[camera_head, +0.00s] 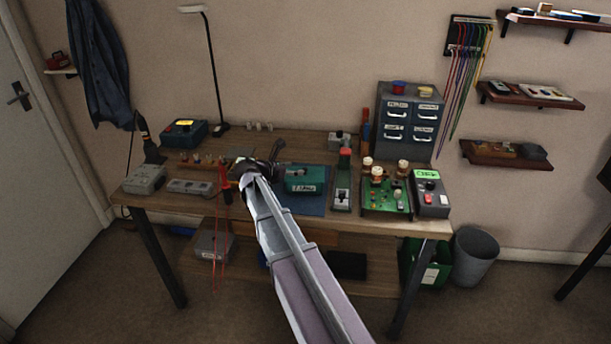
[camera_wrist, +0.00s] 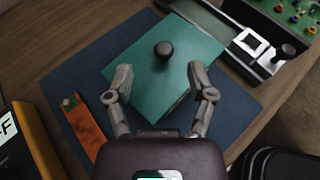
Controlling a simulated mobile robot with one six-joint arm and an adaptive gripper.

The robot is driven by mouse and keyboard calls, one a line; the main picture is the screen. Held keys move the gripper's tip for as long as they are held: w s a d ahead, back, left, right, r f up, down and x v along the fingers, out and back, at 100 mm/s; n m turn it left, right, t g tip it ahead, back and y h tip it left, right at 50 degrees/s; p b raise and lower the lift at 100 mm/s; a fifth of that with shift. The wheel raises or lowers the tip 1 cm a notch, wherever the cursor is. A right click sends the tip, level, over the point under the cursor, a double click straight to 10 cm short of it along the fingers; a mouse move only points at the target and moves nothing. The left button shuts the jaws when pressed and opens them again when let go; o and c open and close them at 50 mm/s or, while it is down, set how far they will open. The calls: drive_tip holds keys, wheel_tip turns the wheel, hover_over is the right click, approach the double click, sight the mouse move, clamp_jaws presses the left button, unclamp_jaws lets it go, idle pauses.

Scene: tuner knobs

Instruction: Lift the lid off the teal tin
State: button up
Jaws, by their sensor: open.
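The teal tin (camera_head: 306,181) stands on a blue mat (camera_head: 314,206) on the workbench. It looks closed in the wrist view, its teal lid (camera_wrist: 185,55) on top with a round black knob (camera_wrist: 164,50). My gripper (camera_wrist: 161,82) is open and empty above the tin, with one finger on each side of the picture's middle. The knob lies beyond the fingertips in that view, with clear space around it. In the head view my gripper (camera_head: 256,172) is left of the tin, and my arm comes up from the bottom. Whether the fingers touch the tin I cannot tell.
A device with a lever (camera_head: 342,190) stands close right of the tin, beside a green circuit board (camera_head: 386,196). An orange strip (camera_wrist: 83,126) lies at the mat's left in the wrist view. A red stand with hanging leads (camera_head: 223,182) is left of my gripper.

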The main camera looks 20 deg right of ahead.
sight(304, 168)
drive_tip(key=shift+d, duration=0.1)
drive_tip(key=shift+b+x, duration=1)
drive_tip(key=shift+x, duration=1.5)
drive_tip(key=shift+s, duration=0.15)
clamp_jaws()
